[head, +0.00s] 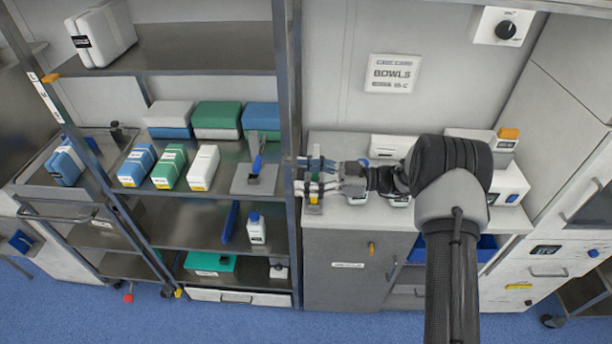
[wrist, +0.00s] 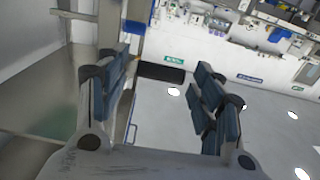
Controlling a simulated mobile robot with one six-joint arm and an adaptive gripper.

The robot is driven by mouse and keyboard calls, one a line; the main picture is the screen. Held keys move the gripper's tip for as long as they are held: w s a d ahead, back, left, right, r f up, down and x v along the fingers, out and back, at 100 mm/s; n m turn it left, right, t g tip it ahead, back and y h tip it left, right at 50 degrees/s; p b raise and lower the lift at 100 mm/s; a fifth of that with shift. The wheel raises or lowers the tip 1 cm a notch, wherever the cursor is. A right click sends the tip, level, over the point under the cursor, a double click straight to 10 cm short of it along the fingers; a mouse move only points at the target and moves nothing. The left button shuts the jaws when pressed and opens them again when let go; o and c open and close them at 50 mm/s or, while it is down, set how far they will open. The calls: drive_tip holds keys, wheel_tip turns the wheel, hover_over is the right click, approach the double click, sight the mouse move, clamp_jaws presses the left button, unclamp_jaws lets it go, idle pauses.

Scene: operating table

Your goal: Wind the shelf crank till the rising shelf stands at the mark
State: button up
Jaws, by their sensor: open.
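In the head view, a metal shelf unit stands at the left. Its upper shelf (head: 200,60) carries a white box. An orange tab (head: 50,78) sits at that shelf's left end, near the top of a white strip with dark marks (head: 45,97) on the left post. Which line is the mark is too small to tell. My gripper (head: 303,175) points left beside the unit's right front post (head: 288,120), its jaws apart. I cannot make out the crank for certain. In the wrist view my open gripper (wrist: 160,78) shows nothing held between its fingers.
Boxes and a grey plate with a blue-handled item (head: 257,178) rest on the middle shelf. A grey cabinet (head: 340,270) stands below my arm, with white items on its top. Blue floor (head: 60,310) is clear in front.

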drive_tip(key=shift+c, duration=0.6)
drive_tip(key=shift+f, duration=0.1)
drive_tip(key=c, duration=0.8)
drive_tip(key=shift+h, duration=0.3)
